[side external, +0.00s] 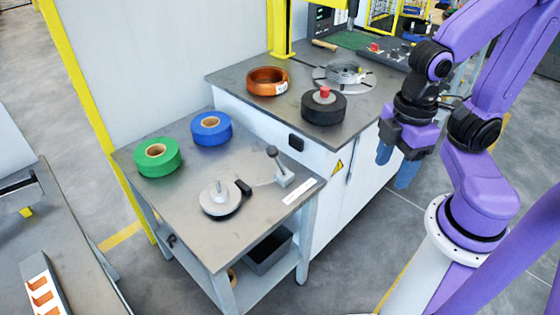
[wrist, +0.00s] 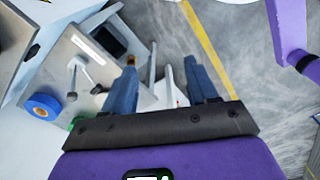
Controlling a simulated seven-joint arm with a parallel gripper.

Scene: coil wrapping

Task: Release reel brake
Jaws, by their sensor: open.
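A small lever with a black ball knob (side external: 277,160) stands on a grey base near the right side of the low grey table (side external: 190,245) in the side external view. A round metal spindle plate (side external: 218,200) with an upright post and a black tab at its edge sits left of it. I cannot tell which of these is the reel brake. My gripper (side external: 396,163) is open and empty, with blue fingers pointing down, right of the cabinet and well away from both. In the wrist view my gripper (wrist: 160,75) has its fingers apart with nothing between them.
A green roll (side external: 157,157) and a blue roll (side external: 211,128) lie on the low table. The higher worktop holds a copper coil (side external: 268,81), a black cylinder with a red knob (side external: 324,106) and a ring fixture (side external: 343,75). A yellow post (side external: 85,95) stands behind the low table.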

